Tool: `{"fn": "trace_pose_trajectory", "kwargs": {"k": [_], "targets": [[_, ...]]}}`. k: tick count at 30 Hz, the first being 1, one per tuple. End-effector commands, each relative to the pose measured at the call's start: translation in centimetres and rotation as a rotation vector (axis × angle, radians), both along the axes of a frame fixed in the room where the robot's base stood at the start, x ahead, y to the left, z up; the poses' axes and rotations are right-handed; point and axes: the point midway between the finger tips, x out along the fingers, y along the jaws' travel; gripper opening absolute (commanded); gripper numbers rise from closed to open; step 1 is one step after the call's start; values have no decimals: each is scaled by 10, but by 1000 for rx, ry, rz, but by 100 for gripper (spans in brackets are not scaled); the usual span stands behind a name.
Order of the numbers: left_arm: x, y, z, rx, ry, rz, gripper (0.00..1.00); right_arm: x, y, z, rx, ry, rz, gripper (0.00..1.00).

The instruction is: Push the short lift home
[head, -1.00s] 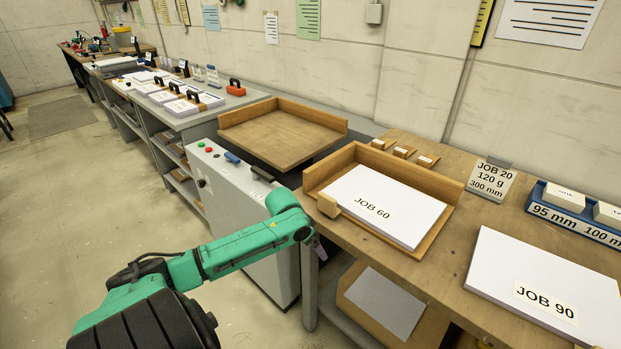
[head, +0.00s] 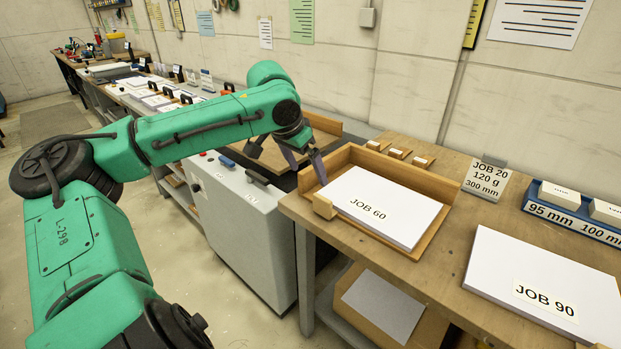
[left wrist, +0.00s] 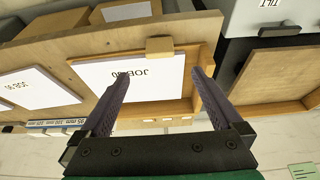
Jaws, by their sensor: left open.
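A white paper stack labelled JOB 60 (head: 380,207) lies in a wooden tray (head: 430,182) with raised walls at the back and left. A small wooden block (head: 324,206) sits at the tray's front left corner. My left gripper (head: 304,168) is open and empty, above the tray's left wall area, with its fingers pointing down. In the left wrist view the two fingers (left wrist: 160,76) are spread apart in front of the JOB 60 stack (left wrist: 135,74), and the block (left wrist: 160,47) shows beyond them. Contact with the stack cannot be told. My right gripper is out of view.
A JOB 90 stack (head: 545,280) lies at the right of the bench. A JOB 20 sign (head: 487,180) and a blue bin (head: 570,218) stand behind it. A grey cabinet (head: 245,225) stands left of the bench, with a second wooden tray (head: 328,122) partly hidden behind my arm.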

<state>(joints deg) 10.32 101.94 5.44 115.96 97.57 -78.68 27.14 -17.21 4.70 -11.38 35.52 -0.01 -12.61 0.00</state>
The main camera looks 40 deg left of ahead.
Motion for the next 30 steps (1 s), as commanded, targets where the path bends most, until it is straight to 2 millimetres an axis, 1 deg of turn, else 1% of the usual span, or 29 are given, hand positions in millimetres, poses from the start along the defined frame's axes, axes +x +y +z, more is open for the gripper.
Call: {"fn": "trace_pose_trajectory", "kwargs": {"k": [5,15,19,24,30], "targets": [[9,0,-25,1,6,0,100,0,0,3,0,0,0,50],[35,1,-91,4,9,1,100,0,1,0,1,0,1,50],[44,1,-113,4,7,-1,100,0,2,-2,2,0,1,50],[52,0,-129,3,3,-1,100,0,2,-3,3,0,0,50],[54,0,-131,1,0,-2,100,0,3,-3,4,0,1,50]]}}
